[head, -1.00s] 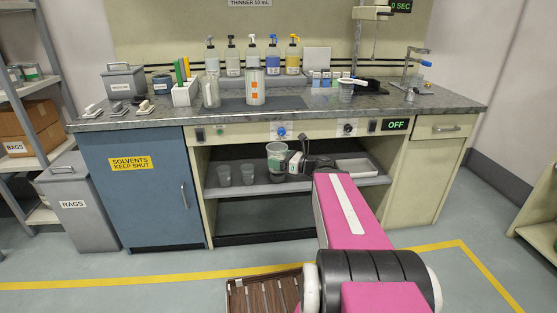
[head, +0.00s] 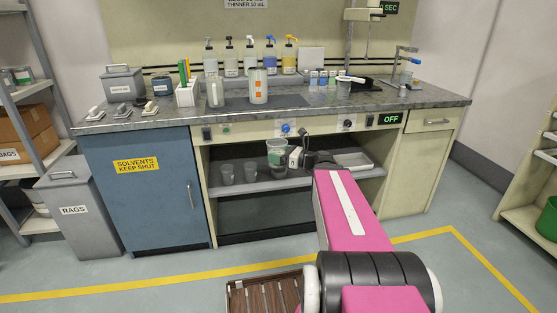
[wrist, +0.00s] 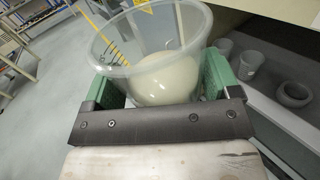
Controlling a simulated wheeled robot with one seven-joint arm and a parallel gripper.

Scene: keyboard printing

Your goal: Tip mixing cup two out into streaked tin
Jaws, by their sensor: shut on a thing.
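My gripper (wrist: 160,88) is shut on a clear mixing cup (wrist: 160,62), with a green pad on each side of its wall. Pale cream liquid lies in the cup, and its rim is open towards the wrist camera. In the head view the held cup (head: 276,150) is in front of the bench's open lower shelf, below the worktop. I cannot read a number on it. A pale tin with orange marks (head: 258,86) stands upright on the worktop; I cannot tell whether it is the streaked tin. My gripper is well below and apart from it.
Pump bottles (head: 250,58) line the worktop's back. A clear container (head: 215,92) stands left of the tin. The front edge of the worktop (head: 240,119) is above my gripper.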

